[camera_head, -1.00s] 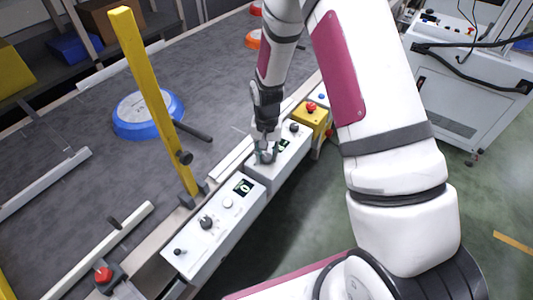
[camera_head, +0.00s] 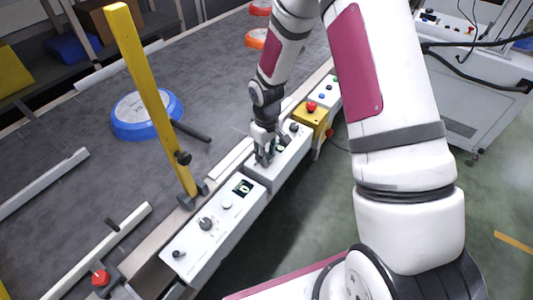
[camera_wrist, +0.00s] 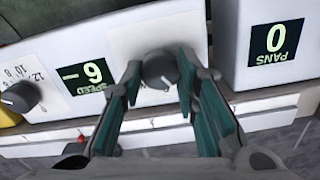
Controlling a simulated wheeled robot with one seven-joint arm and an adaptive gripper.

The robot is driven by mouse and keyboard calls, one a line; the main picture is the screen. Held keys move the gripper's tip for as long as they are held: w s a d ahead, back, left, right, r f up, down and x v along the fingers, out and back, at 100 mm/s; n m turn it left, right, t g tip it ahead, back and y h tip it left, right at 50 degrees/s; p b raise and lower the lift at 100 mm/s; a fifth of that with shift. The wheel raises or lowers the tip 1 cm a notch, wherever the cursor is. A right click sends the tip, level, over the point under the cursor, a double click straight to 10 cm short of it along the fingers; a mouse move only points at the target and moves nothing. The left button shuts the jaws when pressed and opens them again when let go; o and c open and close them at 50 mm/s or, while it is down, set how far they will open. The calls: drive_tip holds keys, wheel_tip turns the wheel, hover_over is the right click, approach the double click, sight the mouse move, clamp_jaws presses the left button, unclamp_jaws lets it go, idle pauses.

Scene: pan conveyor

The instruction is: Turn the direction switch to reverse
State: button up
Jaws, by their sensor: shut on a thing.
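The direction switch (camera_wrist: 158,72) is a round dark grey knob on a white panel, between my fingertips in the wrist view. My gripper (camera_wrist: 160,66) is shut on it, one green-padded finger on either side. In the head view my gripper (camera_head: 264,160) reaches down onto the white control box (camera_head: 279,170) beside the conveyor and hides the knob. A mark shows on the knob's lower right in the wrist view, but the labels around it are too blurred or covered to read.
A speed display (camera_wrist: 84,76) and dial (camera_wrist: 19,97) lie left of the switch in the wrist view. A pans display (camera_wrist: 275,41) showing 0 is on the neighbouring box. A yellow emergency-stop box (camera_head: 311,115), yellow post (camera_head: 155,95) and blue-rimmed pan (camera_head: 133,117) stand nearby.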

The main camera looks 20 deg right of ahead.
drive_tip(key=shift+n, duration=0.7)
drive_tip(key=o, duration=1.2)
drive_tip(key=shift+c, duration=0.2)
drive_tip(key=shift+r, duration=0.15)
wheel_tip(320, 180, up, 12)
